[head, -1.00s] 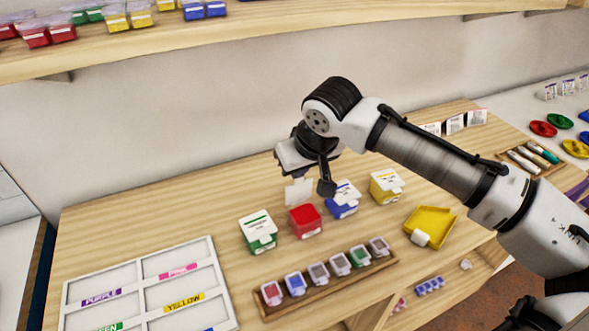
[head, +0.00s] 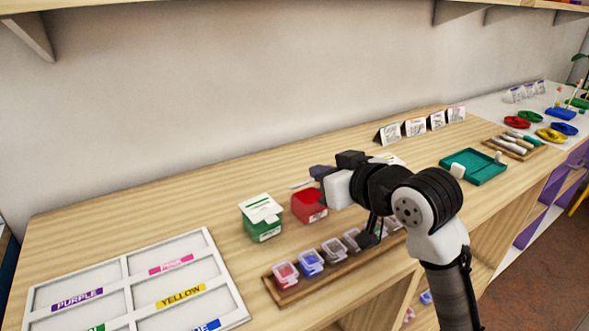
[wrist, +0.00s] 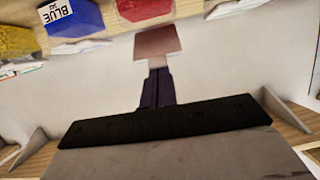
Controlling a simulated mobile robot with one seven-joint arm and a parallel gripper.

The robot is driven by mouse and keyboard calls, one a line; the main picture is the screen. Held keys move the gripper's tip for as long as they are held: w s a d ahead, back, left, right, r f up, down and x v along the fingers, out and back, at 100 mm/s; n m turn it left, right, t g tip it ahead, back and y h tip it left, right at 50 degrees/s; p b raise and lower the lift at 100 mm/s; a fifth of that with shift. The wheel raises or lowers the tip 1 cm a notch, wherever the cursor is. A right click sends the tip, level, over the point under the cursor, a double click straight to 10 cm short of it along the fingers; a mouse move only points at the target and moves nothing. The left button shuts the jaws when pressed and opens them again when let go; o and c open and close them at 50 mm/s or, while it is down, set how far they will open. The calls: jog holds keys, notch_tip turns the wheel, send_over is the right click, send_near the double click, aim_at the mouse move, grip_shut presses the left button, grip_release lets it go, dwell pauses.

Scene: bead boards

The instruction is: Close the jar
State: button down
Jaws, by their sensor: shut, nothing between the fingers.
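The red jar (head: 309,206) stands on the wooden bench; it also shows at the top of the wrist view (wrist: 143,9). Its pale lid flap (head: 301,184) is raised and tilted, not flat on the jar. In the wrist view the lid (wrist: 157,43) looks like a reddish plate just beyond my fingertips. My gripper (head: 320,172) is shut and empty, behind and above the red jar, close to the lid; its dark fingers (wrist: 157,76) are together. Whether they touch the lid I cannot tell.
The green jar (head: 263,226) with a white lid stands left of the red one. Blue (wrist: 75,19) and yellow (wrist: 15,41) jars are beside it. A wooden rack (head: 283,297) of small jars lies in front. A labelled white board (head: 128,270) is at left.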

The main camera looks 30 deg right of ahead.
jog(key=s+f+t+b, duration=0.1)
jog(key=f+t+b, duration=0.1)
jog(key=shift+s+d+b, duration=0.1)
jog(key=shift+b, duration=0.3)
jog(key=shift+s+f+b, duration=0.4)
jog(key=shift+f+b, duration=0.2)
jog(key=shift+b, duration=0.15)
jog(key=shift+f, duration=0.1)
